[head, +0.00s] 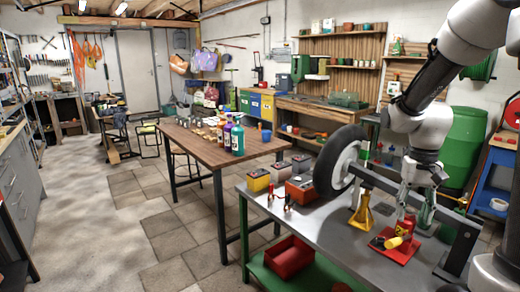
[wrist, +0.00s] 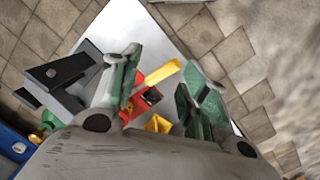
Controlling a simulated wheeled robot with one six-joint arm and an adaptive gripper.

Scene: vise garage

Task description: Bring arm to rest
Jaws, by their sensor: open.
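My gripper (head: 414,205) hangs at the end of my arm on the right of the head view, fingers pointing down over the grey workbench (head: 330,225). It is open, and its two fingers stand apart in the wrist view (wrist: 160,78). Below it is a red tray (head: 388,258) holding a yellow-handled item (head: 393,242). A small red and yellow object (head: 404,226) stands by the fingers. In the wrist view, yellow and red parts show between and beyond the fingers. Nothing is seen gripped; whether a finger touches anything cannot be told.
A black-tyred wheel (head: 340,162) and a yellow jack stand (head: 362,210) are left of my gripper. A dark metal bar (head: 460,240) stands to its right. A wooden table (head: 205,150) with several bottles is farther left. The floor (head: 110,225) at left is open.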

